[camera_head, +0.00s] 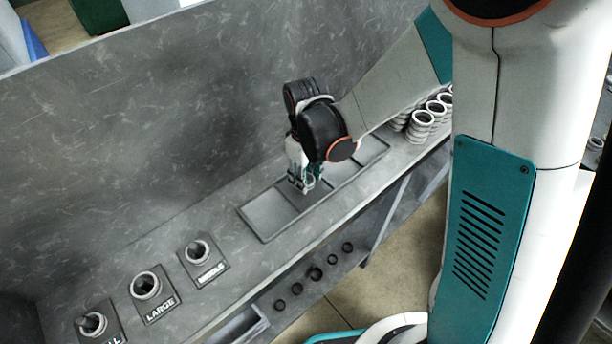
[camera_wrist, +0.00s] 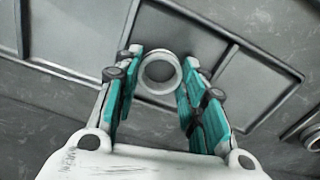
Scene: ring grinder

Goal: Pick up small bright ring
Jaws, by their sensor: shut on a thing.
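The small bright ring (camera_wrist: 160,72) is a pale, round ring, held between the teal finger pads in the wrist view. My gripper (camera_wrist: 162,62) is shut on it, with one finger touching each side. In the head view my gripper (camera_head: 303,186) points down over the divided grey tray (camera_head: 262,236) on the bench. The ring is small there and mostly hidden by the fingers. The tray's compartments in view look empty. How high the ring is above the tray floor is hard to tell.
Holders with ring-shaped parts stand at the lower left, one marked LARGE (camera_head: 146,287), one (camera_head: 198,252) nearer the tray. Stacks of pale rings (camera_head: 421,124) stand right of the tray. A grey wall (camera_head: 180,110) rises behind.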

